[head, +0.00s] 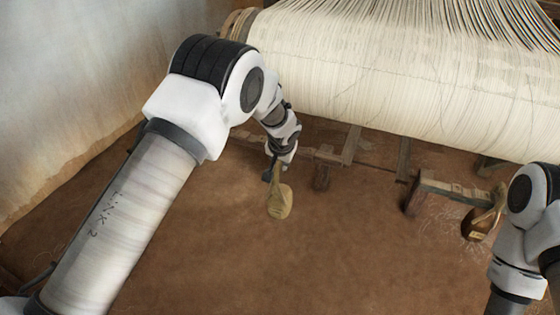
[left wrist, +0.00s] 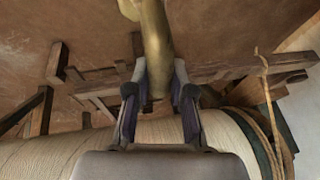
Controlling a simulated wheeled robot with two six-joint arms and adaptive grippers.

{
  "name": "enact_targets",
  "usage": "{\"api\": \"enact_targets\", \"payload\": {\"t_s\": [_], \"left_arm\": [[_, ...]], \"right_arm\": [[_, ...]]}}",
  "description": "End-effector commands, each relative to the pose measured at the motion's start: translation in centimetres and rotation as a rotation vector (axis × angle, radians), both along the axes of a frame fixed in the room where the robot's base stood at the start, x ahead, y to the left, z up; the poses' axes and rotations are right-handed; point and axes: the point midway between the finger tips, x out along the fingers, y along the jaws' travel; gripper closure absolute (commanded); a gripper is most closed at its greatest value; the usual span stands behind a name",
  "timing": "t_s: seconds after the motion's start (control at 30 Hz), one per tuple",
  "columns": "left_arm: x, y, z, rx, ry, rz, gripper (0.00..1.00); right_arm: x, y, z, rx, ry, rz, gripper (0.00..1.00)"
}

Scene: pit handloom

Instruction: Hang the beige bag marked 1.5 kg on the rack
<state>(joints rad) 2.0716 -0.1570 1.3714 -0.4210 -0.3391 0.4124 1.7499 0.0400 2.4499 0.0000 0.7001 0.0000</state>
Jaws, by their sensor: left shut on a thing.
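My left gripper (head: 272,174) is shut on the narrow neck of a beige bag (head: 279,203). The bag hangs below the fingers, over the brown floor, with its wider end down. No mark on it can be read. In the left wrist view the bag (left wrist: 155,38) runs up from between the two fingers (left wrist: 158,78). The wooden rack (head: 328,157) appears as low, dark bars under the loom roll, just right of and behind the gripper. The bag looks apart from these bars. My right gripper is not in view.
A big roll of cream warp threads (head: 400,75) fills the top right. A pale wall (head: 70,90) stands at left. The middle floor is clear.

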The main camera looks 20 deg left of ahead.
Motion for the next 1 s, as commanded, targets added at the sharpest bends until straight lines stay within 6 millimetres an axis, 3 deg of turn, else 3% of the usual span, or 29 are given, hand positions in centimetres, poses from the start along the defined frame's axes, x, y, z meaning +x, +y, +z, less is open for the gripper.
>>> {"api": "enact_targets", "payload": {"t_s": [0.23, 0.53, 1.0], "left_arm": [[0.3, 0.0, 3.4, -0.002, -0.006, -0.001, 1.0], [-0.9, 0.1, 3.0, 0.0, -0.004, -0.002, 1.0], [-4.9, 0.4, 3.0, 0.0, -0.003, -0.001, 1.0]], "right_arm": [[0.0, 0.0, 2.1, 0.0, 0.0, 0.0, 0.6], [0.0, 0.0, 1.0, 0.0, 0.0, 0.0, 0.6], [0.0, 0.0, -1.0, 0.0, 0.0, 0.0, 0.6]]}}
